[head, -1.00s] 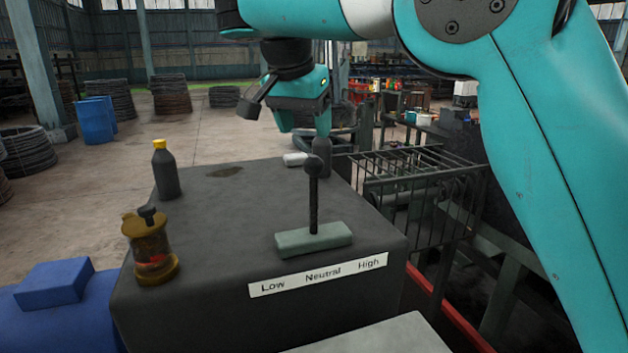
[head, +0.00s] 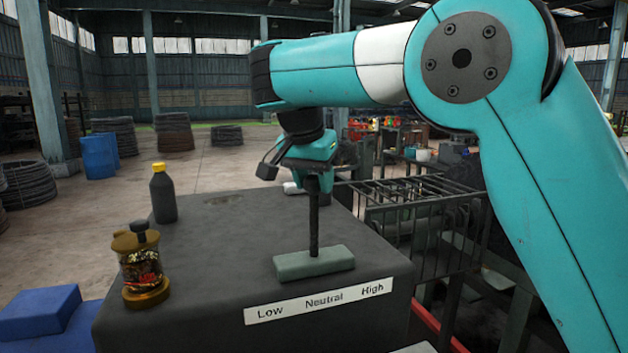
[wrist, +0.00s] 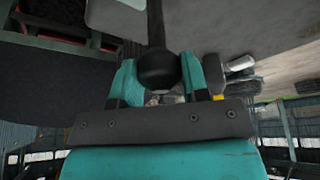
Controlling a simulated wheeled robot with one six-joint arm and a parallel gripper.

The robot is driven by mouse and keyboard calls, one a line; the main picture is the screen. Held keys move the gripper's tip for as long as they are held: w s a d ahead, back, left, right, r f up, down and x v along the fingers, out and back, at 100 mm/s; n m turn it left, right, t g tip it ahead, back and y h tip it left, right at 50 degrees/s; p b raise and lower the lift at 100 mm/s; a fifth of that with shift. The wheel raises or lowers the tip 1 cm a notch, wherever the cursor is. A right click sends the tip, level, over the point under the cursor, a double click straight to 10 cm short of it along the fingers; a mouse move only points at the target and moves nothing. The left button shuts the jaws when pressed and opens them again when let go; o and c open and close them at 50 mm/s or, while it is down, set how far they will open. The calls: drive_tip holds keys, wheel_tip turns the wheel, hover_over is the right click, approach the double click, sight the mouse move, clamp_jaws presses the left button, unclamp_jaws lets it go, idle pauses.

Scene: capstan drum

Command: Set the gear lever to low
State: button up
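The gear lever (head: 314,228) is a dark rod standing about upright from a grey-green base block (head: 314,264) on a dark cabinet top. A label strip (head: 319,301) on the front edge reads Low, Neutral, High from left to right. The lever stands roughly over Neutral. My gripper (head: 311,180) is at the lever's top, partly hiding it. In the wrist view, the round black knob (wrist: 158,70) lies between the two spread teal fingers (wrist: 158,84). The finger edges look very close to the knob; contact is unclear.
A brass-coloured jar (head: 141,265) and a dark bottle with a yellow cap (head: 163,194) stand on the left of the cabinet top (head: 235,240). A metal rack (head: 420,205) is at the right. The top beside the lever's left is clear.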

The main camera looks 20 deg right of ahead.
clamp_jaws()
drive_tip(key=shift+a+p, duration=0.4)
drive_tip(key=shift+a, duration=0.25)
drive_tip(key=a+f+p, duration=0.2)
drive_tip(key=a, duration=0.5)
drive_tip(key=shift+a+f, duration=0.2)
